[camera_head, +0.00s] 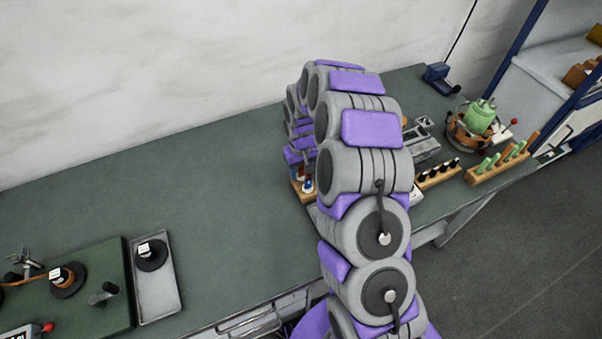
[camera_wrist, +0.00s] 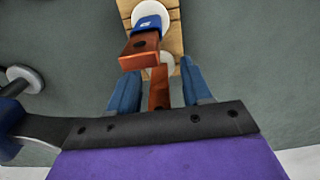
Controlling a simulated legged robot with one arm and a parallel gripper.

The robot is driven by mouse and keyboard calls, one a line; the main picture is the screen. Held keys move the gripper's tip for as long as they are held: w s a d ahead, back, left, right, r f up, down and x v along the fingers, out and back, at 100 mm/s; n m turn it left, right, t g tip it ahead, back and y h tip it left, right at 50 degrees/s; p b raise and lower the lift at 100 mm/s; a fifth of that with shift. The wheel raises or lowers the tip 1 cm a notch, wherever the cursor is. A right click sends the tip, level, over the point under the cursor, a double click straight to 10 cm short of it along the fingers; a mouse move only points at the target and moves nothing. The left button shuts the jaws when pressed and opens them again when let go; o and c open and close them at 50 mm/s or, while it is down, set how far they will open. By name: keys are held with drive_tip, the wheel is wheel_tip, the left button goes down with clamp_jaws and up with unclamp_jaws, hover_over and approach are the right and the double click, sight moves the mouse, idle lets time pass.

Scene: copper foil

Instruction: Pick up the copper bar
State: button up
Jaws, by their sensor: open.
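A copper piece (camera_wrist: 140,52) with a blue band (camera_wrist: 149,23) shows at the top centre of the wrist view, over a wooden block (camera_wrist: 173,45). A second copper-coloured piece (camera_wrist: 159,92) shows below it, between the fingers. I cannot tell which is the copper bar, or whether they are joined. My gripper (camera_wrist: 158,72) is open, with one blue finger on each side of the lower piece and visible gaps beside it. In the head view my arm hides much of this spot; the wooden block (camera_head: 296,191) shows only in part.
A grey tray (camera_head: 155,300) with a black spool stands at the left, beside a green board (camera_head: 90,260). Right of my arm are a wooden rack (camera_head: 503,160), a green-topped device (camera_head: 478,118) and metal fixtures (camera_head: 423,150). The bench's middle left is clear.

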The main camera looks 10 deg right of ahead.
drive_tip(key=shift+r, duration=0.1)
clamp_jaws()
idle(0.3)
